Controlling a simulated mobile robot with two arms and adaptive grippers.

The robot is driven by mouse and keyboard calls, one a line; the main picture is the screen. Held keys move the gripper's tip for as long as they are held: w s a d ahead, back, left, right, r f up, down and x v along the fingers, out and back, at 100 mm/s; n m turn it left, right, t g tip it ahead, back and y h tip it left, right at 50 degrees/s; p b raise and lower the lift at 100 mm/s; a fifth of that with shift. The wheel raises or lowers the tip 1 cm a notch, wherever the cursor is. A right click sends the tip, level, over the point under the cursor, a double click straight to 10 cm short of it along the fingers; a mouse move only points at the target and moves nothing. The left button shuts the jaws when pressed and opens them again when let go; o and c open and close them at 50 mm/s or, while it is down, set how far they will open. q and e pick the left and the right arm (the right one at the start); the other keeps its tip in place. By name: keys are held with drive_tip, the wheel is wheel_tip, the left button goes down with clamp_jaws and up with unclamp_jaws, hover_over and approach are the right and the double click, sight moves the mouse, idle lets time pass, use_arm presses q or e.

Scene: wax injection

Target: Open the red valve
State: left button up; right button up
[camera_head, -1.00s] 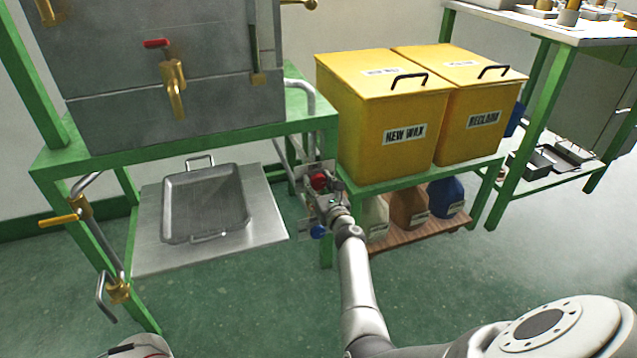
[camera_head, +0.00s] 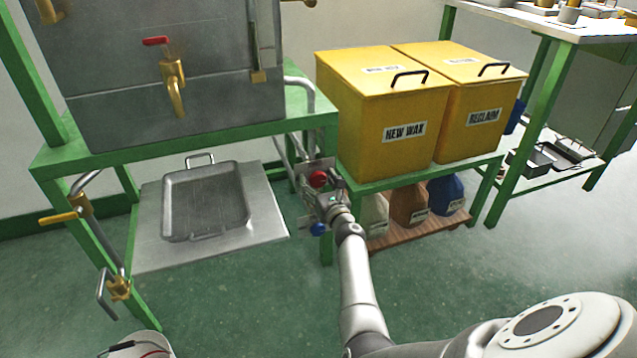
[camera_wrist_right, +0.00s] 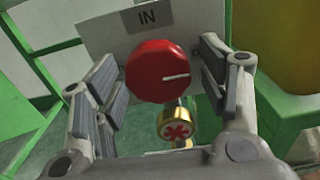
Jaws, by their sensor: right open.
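A round red valve knob (camera_wrist_right: 163,71) with a white line pointing right sits on a grey plate (camera_wrist_right: 105,38) labelled "IN" in the right wrist view. In the head view, the red knob (camera_head: 318,179) is on a plate beside the right leg of the green stand. My right gripper (camera_wrist_right: 160,95) is open, one finger on each side of the knob, with visible gaps to it. In the head view, my right gripper (camera_head: 332,200) is at the plate, and its fingers are partly hard to make out. My left gripper is not in view.
A blue knob (camera_head: 318,229) is below the red one. A red-handled brass tap (camera_head: 173,75) is on the grey tank. Yellow bins (camera_head: 375,125) stand close at the right. A metal tray (camera_head: 205,200) lies under the stand. A brass piece with a red mark (camera_wrist_right: 175,125) hangs below the knob.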

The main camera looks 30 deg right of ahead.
drive_tip(key=shift+s, duration=0.1)
drive_tip(key=v, duration=1.2)
idle(0.4)
